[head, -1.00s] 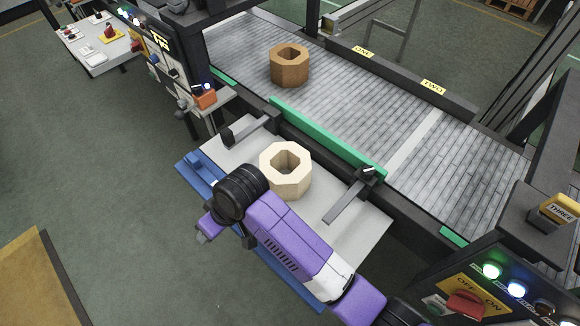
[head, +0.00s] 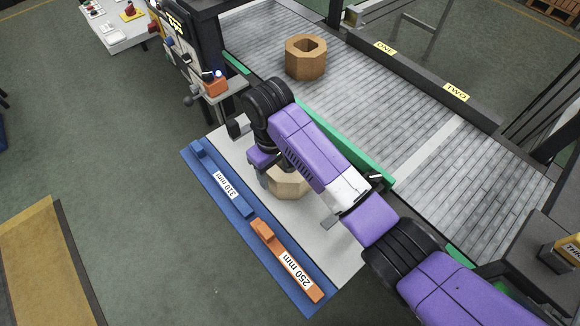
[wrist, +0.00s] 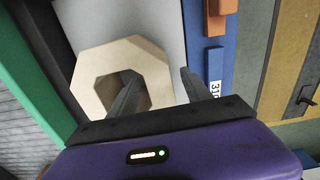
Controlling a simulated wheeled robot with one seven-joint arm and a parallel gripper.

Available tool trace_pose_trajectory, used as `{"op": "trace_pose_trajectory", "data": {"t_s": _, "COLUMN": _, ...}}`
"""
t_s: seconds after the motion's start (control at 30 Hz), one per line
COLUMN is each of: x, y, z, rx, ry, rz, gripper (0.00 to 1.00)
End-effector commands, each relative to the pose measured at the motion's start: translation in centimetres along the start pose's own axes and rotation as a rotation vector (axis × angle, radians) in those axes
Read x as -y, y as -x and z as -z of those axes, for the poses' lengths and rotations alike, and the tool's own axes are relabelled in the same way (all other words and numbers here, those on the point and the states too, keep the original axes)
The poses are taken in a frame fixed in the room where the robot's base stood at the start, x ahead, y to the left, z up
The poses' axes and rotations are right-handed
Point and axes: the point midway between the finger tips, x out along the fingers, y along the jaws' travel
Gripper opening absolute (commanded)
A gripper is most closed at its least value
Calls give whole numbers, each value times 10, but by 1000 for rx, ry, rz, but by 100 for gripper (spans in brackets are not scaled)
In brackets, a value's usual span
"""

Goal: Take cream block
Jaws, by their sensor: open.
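The cream block (head: 288,184) is an octagonal ring with a hole through its middle. It sits on the light grey platform (head: 328,262) beside the conveyor, and my arm hides much of it in the head view. In the wrist view the cream block (wrist: 150,58) shows from above. My gripper (wrist: 157,88) is open above it. One finger appears over the hole and the other outside the ring, so the ring wall lies between them in the picture. I cannot tell whether either finger touches the block.
A brown octagonal block (head: 306,57) stands on the conveyor (head: 390,105). A green rail (head: 345,150) runs between platform and conveyor. Blue and orange length bars marked 310 mm (head: 222,182) and 250 mm (head: 290,265) lie along the platform's near edge.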

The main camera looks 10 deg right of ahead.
Motion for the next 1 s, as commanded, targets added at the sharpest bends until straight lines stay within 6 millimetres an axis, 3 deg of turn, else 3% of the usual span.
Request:
{"op": "trace_pose_trajectory", "data": {"t_s": 0.33, "x": -1, "y": -44, "z": 1, "rx": 1, "ry": 1, "rz": 0, "gripper": 57}}
{"op": "trace_pose_trajectory", "data": {"t_s": 0.67, "x": -1, "y": -52, "z": 2, "rx": -1, "ry": 1, "rz": 0, "gripper": 57}}
{"op": "trace_pose_trajectory", "data": {"t_s": 0.93, "x": -1, "y": -51, "z": 2, "rx": -2, "ry": 1, "rz": 0, "gripper": 4}}
{"op": "trace_pose_trajectory", "data": {"t_s": 1.0, "x": -1, "y": -51, "z": 2, "rx": -2, "ry": 1, "rz": 0, "gripper": 0}}
